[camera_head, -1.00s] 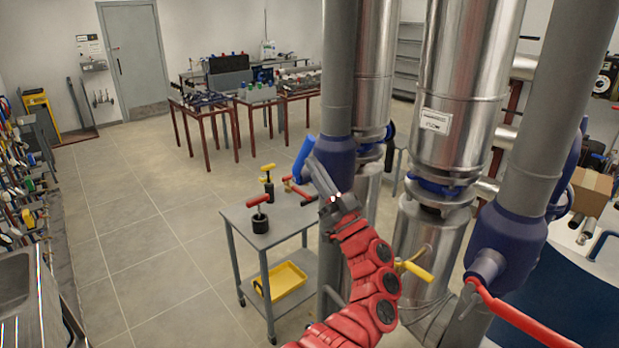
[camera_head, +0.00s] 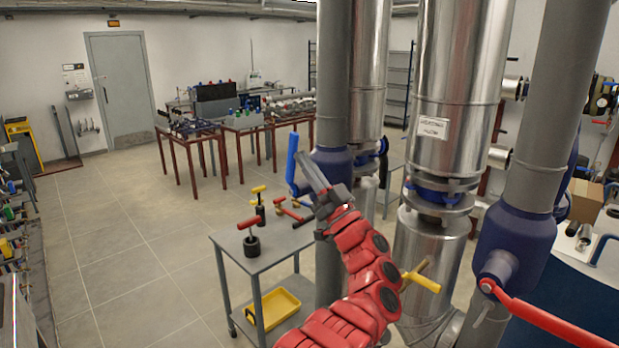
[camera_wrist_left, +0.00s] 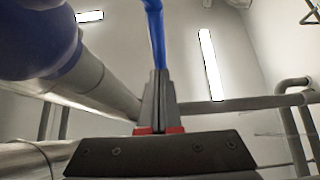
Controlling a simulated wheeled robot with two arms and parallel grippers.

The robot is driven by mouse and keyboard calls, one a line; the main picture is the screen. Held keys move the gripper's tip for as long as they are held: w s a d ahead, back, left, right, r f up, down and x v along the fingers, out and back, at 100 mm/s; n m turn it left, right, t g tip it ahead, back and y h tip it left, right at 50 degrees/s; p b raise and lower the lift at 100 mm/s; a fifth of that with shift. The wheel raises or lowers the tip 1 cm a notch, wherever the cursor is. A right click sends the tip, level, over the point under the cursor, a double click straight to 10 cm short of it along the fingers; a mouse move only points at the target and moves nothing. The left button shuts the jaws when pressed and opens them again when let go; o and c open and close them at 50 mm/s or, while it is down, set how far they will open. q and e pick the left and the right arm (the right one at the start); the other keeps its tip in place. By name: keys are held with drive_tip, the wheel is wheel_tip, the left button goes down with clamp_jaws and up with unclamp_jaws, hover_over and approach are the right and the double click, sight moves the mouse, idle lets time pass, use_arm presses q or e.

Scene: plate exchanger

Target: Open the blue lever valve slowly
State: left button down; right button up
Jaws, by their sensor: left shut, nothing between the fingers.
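The blue lever (camera_head: 292,160) stands nearly upright on the left side of the dark blue valve body (camera_head: 331,168) in the head view. My left gripper (camera_head: 306,160) is shut and empty, its fingers pointing up and left close beside the lever. In the left wrist view, the closed fingers (camera_wrist_left: 157,75) point at the blue lever (camera_wrist_left: 155,30), which rises from behind their tips. I cannot tell whether they touch it. The valve body (camera_wrist_left: 35,40) fills the upper left there. My right gripper is out of view.
A grey cart (camera_head: 285,248) with T-handled tools and a yellow tray (camera_head: 273,309) stands below left. Steel columns (camera_head: 452,85), a yellow lever (camera_head: 421,282) and a red lever (camera_head: 550,320) are to the right. The floor at left is open.

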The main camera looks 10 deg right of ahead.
use_arm(q)
drive_tip(key=shift+b+x, duration=0.7)
drive_tip(key=shift+x, duration=0.35)
drive_tip(key=shift+w+a+f, duration=0.1)
drive_tip(key=shift+a+f, duration=0.05)
drive_tip(key=shift+f, duration=0.1)
